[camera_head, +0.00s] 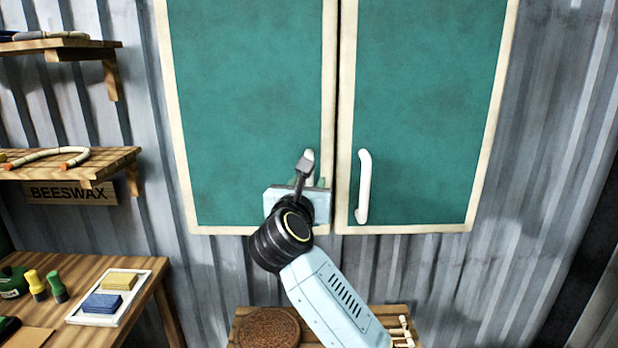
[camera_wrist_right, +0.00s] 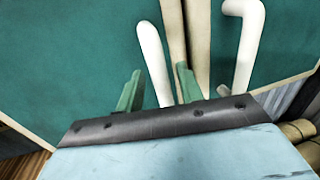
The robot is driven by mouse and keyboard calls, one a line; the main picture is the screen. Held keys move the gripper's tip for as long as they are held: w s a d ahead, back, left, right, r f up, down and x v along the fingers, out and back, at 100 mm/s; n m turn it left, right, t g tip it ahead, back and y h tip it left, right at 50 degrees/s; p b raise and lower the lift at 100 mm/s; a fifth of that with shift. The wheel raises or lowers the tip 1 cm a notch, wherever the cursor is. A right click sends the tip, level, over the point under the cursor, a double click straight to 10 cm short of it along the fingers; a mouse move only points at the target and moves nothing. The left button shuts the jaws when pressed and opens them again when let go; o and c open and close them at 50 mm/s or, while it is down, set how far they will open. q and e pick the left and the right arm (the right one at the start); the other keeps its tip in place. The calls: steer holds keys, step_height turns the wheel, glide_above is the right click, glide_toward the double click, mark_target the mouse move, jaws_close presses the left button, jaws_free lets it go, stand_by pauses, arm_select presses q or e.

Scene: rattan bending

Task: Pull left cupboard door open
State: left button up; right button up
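The left cupboard door (camera_head: 245,85) is green with a cream frame and looks closed, level with the right door (camera_head: 430,95). Its white upright handle (camera_head: 309,155) sits near the door's inner edge; the gripper hides its lower part in the head view. My right gripper (camera_head: 308,181) is in front of this handle. In the right wrist view the green fingers (camera_wrist_right: 159,88) stand apart, with the white handle (camera_wrist_right: 151,55) between them and narrow gaps on both sides. My left gripper is not in view.
The right door's white handle (camera_head: 364,187) is close to the right of my gripper. Wall shelves (camera_head: 65,160) and a workbench (camera_head: 120,270) with bottles and a tray are at the left. A low wooden stand with a round brown piece (camera_head: 268,328) is below the cupboard.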

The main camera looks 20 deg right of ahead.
steer(key=shift+x, duration=0.85)
steer(key=shift+c, duration=0.5)
jaws_close()
